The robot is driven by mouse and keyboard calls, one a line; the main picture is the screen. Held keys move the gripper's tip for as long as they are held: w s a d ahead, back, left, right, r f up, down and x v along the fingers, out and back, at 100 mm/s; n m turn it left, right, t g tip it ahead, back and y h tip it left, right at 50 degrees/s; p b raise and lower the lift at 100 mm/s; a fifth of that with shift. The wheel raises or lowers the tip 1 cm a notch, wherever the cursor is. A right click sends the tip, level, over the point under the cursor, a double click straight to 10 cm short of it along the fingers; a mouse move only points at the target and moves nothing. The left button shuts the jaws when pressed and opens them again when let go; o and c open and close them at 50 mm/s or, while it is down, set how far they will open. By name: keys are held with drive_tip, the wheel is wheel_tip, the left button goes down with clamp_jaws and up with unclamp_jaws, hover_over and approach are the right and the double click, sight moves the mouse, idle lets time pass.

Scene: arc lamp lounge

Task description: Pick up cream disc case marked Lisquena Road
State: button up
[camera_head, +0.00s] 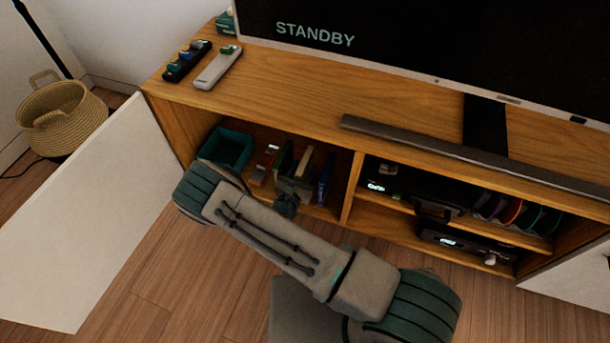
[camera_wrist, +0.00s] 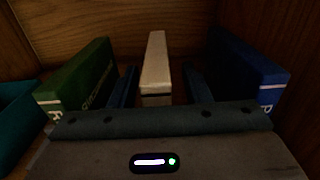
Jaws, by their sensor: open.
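The cream disc case (camera_wrist: 155,68) stands upright in the middle of the wrist view, its spine toward me; no lettering is readable on it. It also shows in the head view (camera_head: 302,163) inside the left cabinet compartment. My gripper (camera_wrist: 158,88) is open, with one dark finger on each side of the cream case and a gap visible on both sides. The lower part of the case is hidden behind my gripper body. In the head view my gripper (camera_head: 296,185) reaches into the compartment, partly hiding the cases.
A green case (camera_wrist: 82,80) stands left of the fingers and a blue case (camera_wrist: 245,70) right. A teal bin (camera_head: 226,148) sits at the compartment's left. The wooden divider (camera_head: 351,188) bounds the right. An open white door (camera_head: 100,215) stands at left. A soundbar (camera_head: 450,148) lies on top.

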clamp_jaws()
drive_tip(key=shift+r, duration=0.15)
